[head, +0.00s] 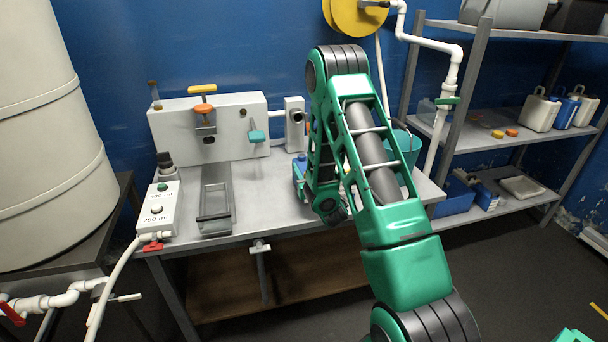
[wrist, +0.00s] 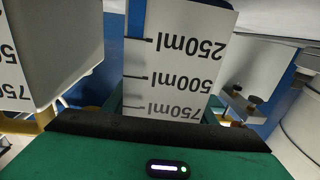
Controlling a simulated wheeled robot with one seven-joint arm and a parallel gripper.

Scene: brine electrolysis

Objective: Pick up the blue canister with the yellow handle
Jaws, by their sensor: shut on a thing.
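A blue canister (wrist: 136,20) with a white label marked 250ml, 500ml and 750ml fills the middle of the wrist view, its text upside down. My gripper (wrist: 165,104) is shut on it, with green finger parts at both sides of its near end. The yellow handle is not clearly seen; the gripper's dark front edge hides the canister's near end. In the head view a blue piece (head: 299,169), probably this canister, shows at the left of my arm over the bench.
The grey bench (head: 270,205) holds a white machine (head: 225,105), a metal tray (head: 214,208) and a control box (head: 157,212). A teal bucket (head: 408,148) is behind my arm. Shelves at right hold other canisters (head: 541,110). A pale labelled container (wrist: 60,50) is close at left in the wrist view.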

